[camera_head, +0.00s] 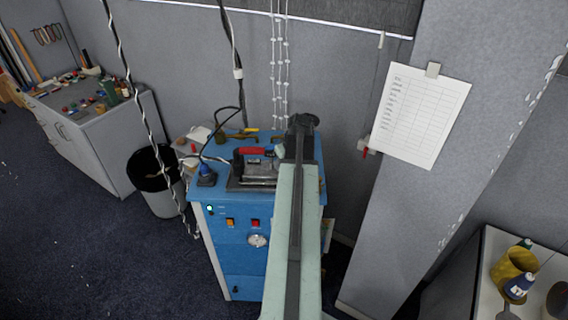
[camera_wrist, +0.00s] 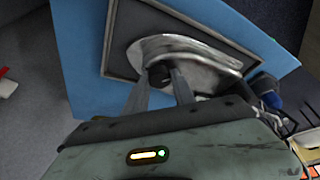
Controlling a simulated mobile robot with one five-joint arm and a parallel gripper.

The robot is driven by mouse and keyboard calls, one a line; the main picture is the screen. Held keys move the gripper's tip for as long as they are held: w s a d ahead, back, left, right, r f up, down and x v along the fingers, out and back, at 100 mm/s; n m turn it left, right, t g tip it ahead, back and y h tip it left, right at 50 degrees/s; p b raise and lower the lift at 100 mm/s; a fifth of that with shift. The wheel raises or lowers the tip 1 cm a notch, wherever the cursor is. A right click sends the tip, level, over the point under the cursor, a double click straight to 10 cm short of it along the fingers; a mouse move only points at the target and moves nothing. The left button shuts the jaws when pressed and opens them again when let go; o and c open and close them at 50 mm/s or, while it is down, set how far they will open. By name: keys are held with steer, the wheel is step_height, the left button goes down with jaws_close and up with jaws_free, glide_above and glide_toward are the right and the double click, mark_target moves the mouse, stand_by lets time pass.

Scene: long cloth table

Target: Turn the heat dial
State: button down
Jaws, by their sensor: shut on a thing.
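A small black knob (camera_wrist: 158,73), which looks like the heat dial, sits on a silver iron (camera_wrist: 195,52) in the wrist view. My gripper (camera_wrist: 162,80) has its two grey fingers on either side of the knob and is shut on it. The iron rests on a dark grey plate (camera_wrist: 118,30). In the head view the iron (camera_head: 262,167) lies on top of the blue cabinet (camera_head: 237,270), beside a red handle (camera_head: 252,150). My gripper (camera_head: 301,122) is above the cabinet's right side in that view; my arm hides the dial there.
Cables (camera_head: 121,60) hang in front, at the left. A black bin (camera_head: 158,185) stands left of the cabinet. A pale pillar (camera_head: 405,220) with a paper sheet (camera_head: 420,115) is at the right.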

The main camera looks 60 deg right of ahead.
steer(key=shift+s, duration=0.1)
steer(key=c, duration=1)
jaws_free()
steer(key=shift+c, duration=0.2)
steer(key=p+v, duration=0.7)
steer(key=shift+r, duration=0.3)
